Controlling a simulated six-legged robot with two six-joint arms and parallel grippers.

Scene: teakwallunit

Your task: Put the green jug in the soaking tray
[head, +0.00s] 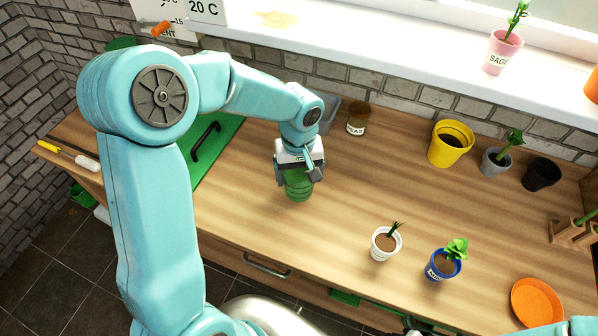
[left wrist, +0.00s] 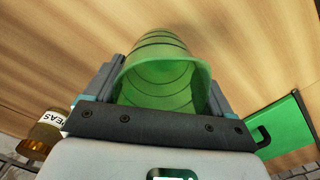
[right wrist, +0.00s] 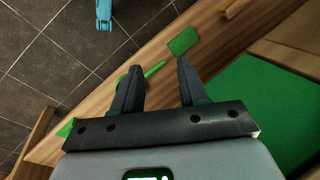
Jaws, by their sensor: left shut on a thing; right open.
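The green ribbed jug (head: 298,186) is between the fingers of my left gripper (head: 299,172), over the middle left of the wooden bench. In the left wrist view the jug (left wrist: 165,75) shows its wide open mouth toward the camera, with a finger on each side. I cannot tell whether its base touches the bench. A flat green tray-like thing (head: 217,143) with a black handle lies to the left, partly hidden by my arm; I cannot tell if it is the soaking tray. My right gripper (right wrist: 152,85) is open and empty near the bench's front edge.
A jar marked PEAS (head: 357,119) stands behind the jug, beside a greyish clear container (head: 329,115) partly hidden by my arm. A white pot (head: 385,243), a blue pot (head: 442,265) and a yellow pot (head: 450,143) stand to the right. The bench between is clear.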

